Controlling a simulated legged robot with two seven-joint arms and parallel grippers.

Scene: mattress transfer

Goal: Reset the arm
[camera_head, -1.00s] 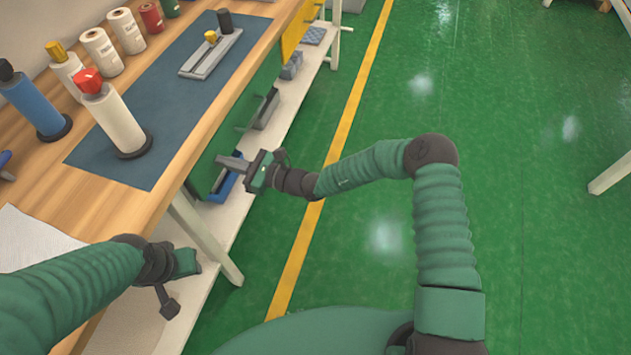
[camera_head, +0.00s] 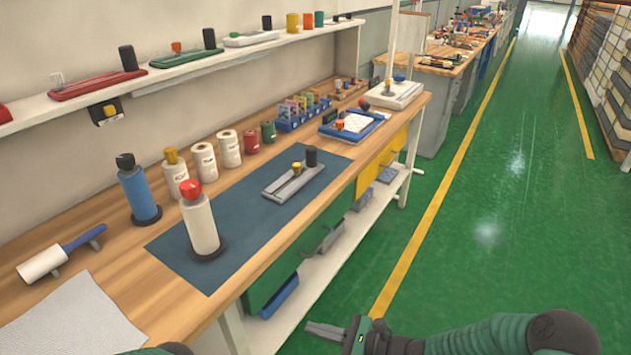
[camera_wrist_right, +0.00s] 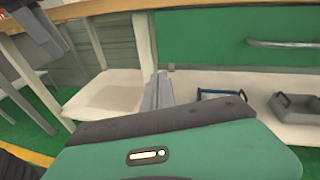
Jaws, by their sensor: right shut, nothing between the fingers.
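My right gripper (camera_head: 326,332) shows at the bottom of the head view, on a green arm that comes in from the lower right. Its grey fingers are shut and empty, pointing left, in front of the workbench. In the right wrist view the fingers (camera_wrist_right: 158,92) stand together ahead of the green gripper body, facing the lower shelf and the green drawer front. Of my left arm (camera_head: 160,350) only a small piece shows at the bottom edge, and its gripper is out of the picture.
The wooden workbench (camera_head: 175,327) carries a blue mat (camera_head: 270,225), a white bottle with a red cap (camera_head: 200,220), a blue bottle (camera_head: 138,192) and a lint roller (camera_head: 60,254). A lower shelf (camera_head: 318,275) holds bins. The green floor (camera_head: 480,260) to the right is clear.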

